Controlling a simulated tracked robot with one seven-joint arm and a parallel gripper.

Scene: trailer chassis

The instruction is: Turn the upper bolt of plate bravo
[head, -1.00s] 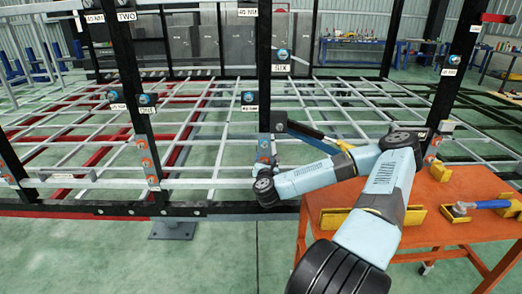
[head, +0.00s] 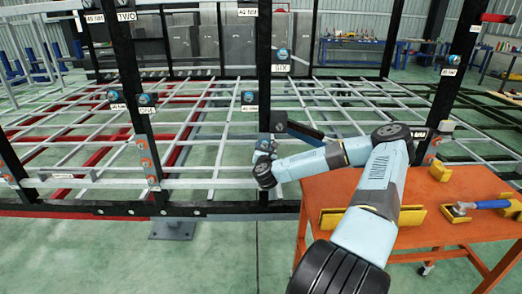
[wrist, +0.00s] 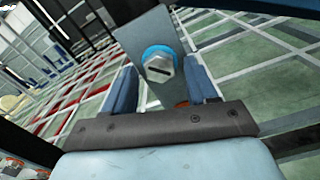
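In the wrist view, a hex bolt (wrist: 159,70) with a dark slot and a blue ring behind it sits on a grey plate (wrist: 152,30). The two blue fingers of my gripper (wrist: 163,80) are apart, one on each side of the bolt head in the picture; I cannot tell if they touch it. A reddish-orange spot (wrist: 182,103) shows below the bolt, mostly hidden by my gripper. In the head view, my gripper (head: 265,149) is at the lower middle black post (head: 264,80) and covers the plate there. No label reading bravo is legible.
An orange table (head: 330,190) with yellow blocks and a blue-handled tool (head: 488,204) stands to the right, under my arm. Other posts carry bolted plates, such as the left one (head: 148,160). A dark blue bar (head: 305,132) slants beside my gripper. Green floor is clear in front.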

